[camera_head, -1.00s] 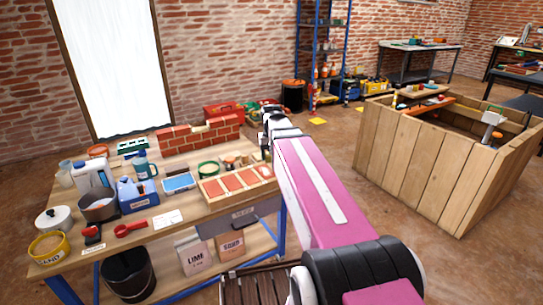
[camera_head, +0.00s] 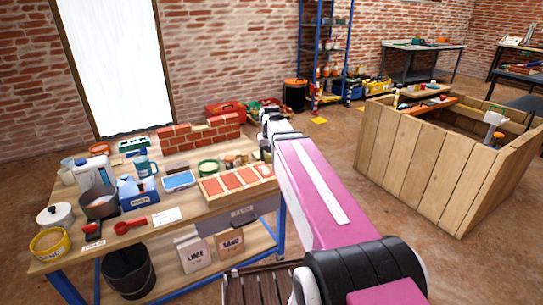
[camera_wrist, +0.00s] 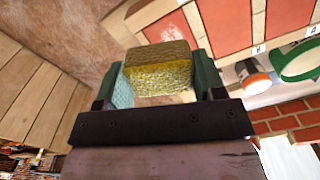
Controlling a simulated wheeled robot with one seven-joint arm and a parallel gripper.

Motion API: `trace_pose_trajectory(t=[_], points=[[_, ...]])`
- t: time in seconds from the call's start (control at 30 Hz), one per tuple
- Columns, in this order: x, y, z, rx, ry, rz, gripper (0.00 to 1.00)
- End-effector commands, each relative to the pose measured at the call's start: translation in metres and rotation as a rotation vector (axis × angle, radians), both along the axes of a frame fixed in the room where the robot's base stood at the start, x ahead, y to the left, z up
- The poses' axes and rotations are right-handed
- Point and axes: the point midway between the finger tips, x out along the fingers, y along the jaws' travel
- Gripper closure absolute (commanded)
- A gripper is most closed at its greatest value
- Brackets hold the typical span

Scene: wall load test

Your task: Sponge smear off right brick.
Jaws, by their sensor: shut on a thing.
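My gripper (camera_wrist: 160,82) is shut on a yellow-brown sponge (camera_wrist: 158,66) in the wrist view, with one green finger on each side of it. Red bricks (camera_wrist: 222,22) lie in a pale wooden frame beyond the sponge. The brick at the frame's end (camera_wrist: 150,12) shows only in part, close to the sponge; contact cannot be told. In the head view the framed bricks (camera_head: 232,183) lie at the table's right front, and the right brick (camera_head: 263,171) is near my arm. My gripper and the sponge are hidden there. I cannot make out a smear clearly.
A wooden planter-like box (camera_head: 420,160) stands right.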

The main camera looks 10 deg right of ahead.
Motion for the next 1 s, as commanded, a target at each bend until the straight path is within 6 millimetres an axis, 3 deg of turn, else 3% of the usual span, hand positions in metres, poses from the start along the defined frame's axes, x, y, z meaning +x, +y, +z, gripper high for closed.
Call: trace_pose_trajectory(t=[0.7,1.0], points=[[0.006,0.001,-0.071,0.000,0.002,0.000,0.59],[0.029,0.004,-0.071,0.000,-0.001,-0.001,0.63]])
